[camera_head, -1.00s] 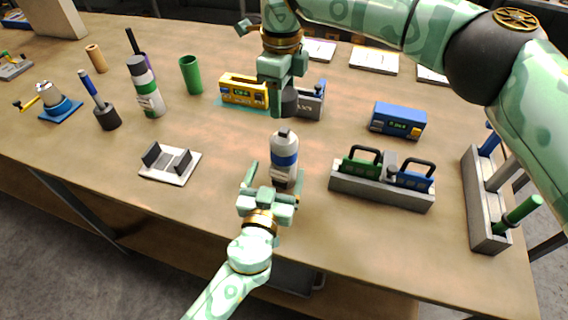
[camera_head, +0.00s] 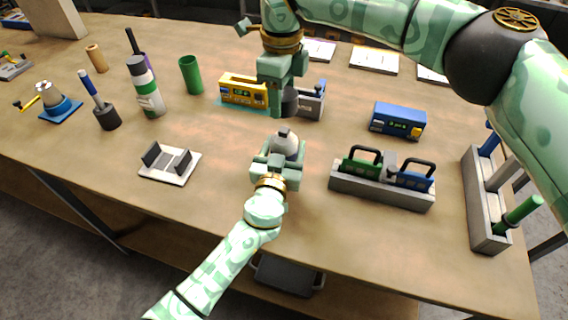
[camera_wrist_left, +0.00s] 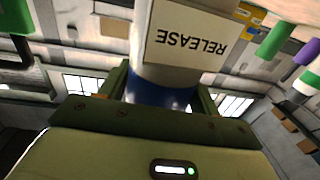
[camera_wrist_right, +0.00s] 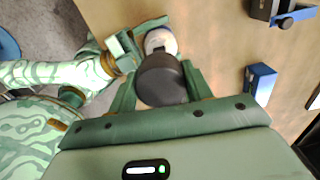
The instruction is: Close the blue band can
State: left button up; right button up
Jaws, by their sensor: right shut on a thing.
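The blue band can (camera_head: 287,144) is a pale can with a narrow dark neck, standing on the bench. My left gripper (camera_head: 284,158) is around its body, with its fingers open on both sides. In the left wrist view the can (camera_wrist_left: 165,75) shows a "RELEASE" label and a blue band between the fingers; whether they touch it is unclear. My right gripper (camera_head: 286,90) is shut on a dark cap (camera_head: 289,104), held above the can and apart from its neck. In the right wrist view the cap (camera_wrist_right: 162,82) partly covers the can (camera_wrist_right: 160,41).
A green-band bottle (camera_head: 150,99) and a green cup (camera_head: 191,76) stand at left. A yellow device (camera_head: 243,92) is behind the right gripper. A grey rack with padlock-like pieces (camera_head: 380,192) and a blue device (camera_head: 398,119) are at right.

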aim_at(282, 129)
pick_arm(q)
jog(key=c, duration=0.9)
jog(key=shift+o, duration=0.2)
pick_arm(e)
jog(key=shift+f, duration=2.5)
jog(key=shift+f, duration=0.85)
jog(key=shift+f, duration=0.65)
jog(key=o, duration=1)
jog(key=shift+r, duration=0.1)
